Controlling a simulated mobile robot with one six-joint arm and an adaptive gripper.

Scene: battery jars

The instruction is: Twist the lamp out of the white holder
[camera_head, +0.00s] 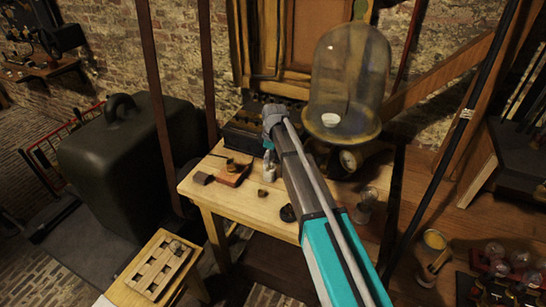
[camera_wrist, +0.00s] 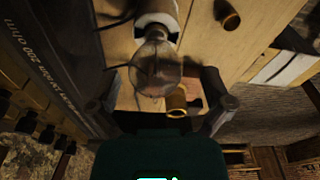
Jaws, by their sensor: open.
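The lamp (camera_wrist: 155,68) is a clear glass bulb in the middle of the wrist view. Its base end sits in the white holder (camera_wrist: 157,14) at the top of that view. In the head view the white holder (camera_head: 268,172) stands on the wooden bench, partly hidden by my arm. My gripper (camera_wrist: 160,100) is open, its dark fingers spread to either side below the bulb in the wrist view. I cannot tell whether a finger touches the glass. In the head view the fingers are mostly hidden behind my wrist.
A brass cylinder (camera_wrist: 177,103) and a brass cap (camera_wrist: 230,16) are near the lamp. A dark lettered box (camera_wrist: 48,65) lies along the left. On the bench (camera_head: 215,205), a black round piece (camera_head: 288,213) lies near the front. A glass dome (camera_head: 348,75) stands behind right.

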